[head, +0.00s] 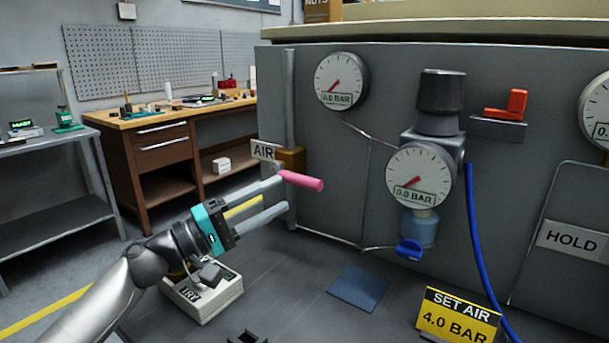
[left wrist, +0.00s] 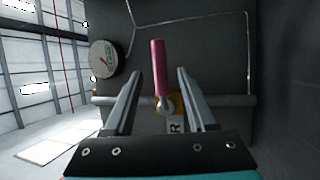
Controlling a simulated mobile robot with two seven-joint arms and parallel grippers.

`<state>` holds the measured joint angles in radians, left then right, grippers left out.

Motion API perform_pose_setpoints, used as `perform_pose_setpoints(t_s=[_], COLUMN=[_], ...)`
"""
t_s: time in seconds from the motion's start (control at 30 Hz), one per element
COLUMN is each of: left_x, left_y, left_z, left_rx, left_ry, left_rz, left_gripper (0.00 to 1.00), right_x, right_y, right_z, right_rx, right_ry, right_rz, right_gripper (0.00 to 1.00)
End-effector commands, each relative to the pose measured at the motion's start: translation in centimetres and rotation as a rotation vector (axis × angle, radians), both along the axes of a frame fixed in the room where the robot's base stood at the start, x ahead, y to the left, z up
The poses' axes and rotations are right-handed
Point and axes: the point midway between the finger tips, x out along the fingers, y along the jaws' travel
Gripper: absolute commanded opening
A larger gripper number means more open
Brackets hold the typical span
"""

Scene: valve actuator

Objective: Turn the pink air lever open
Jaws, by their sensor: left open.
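The pink air lever (head: 301,181) sticks out to the right from a brass valve on a vertical pipe, beside the AIR label (head: 264,151). My left gripper (head: 284,193) is open, with its fingertips close to the lever. In the left wrist view the pink lever (left wrist: 158,70) lies between the two open fingers (left wrist: 158,78), with gaps on both sides. I cannot tell whether a finger touches it. The brass valve body (head: 291,160) is partly hidden behind the lever. My right gripper is not in view.
A regulator gauge (head: 419,176) and an upper gauge (head: 337,80) are on the grey panel to the right. A box labelled TRY (head: 203,296) is below my left arm. A SET AIR 4.0 BAR sign (head: 457,315) stands at the front right. A wooden workbench (head: 150,150) is behind.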

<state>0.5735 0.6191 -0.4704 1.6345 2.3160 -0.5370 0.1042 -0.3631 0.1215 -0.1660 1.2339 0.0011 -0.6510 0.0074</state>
Motion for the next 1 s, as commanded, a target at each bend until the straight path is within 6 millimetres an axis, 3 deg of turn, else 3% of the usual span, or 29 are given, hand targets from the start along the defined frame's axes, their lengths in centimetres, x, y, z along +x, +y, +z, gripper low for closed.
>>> perform_pose_setpoints(t_s=[0.5, 0.87, 1.0], left_x=[3.4, 3.7, 3.7], left_y=[-5.3, -5.8, -5.8], left_z=[1.7, 1.7, 1.7], left_rx=[-0.002, 0.0, 0.0], left_ry=[-0.001, -0.001, -0.001], left_rz=[0.0, 0.0, 0.0], left_gripper=[0.57, 0.57, 0.44], right_x=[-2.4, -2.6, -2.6], right_y=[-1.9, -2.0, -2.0], right_z=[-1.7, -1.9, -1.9], right_rx=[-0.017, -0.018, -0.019], right_ry=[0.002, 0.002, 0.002], right_rz=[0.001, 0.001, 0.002], right_gripper=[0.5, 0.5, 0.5])
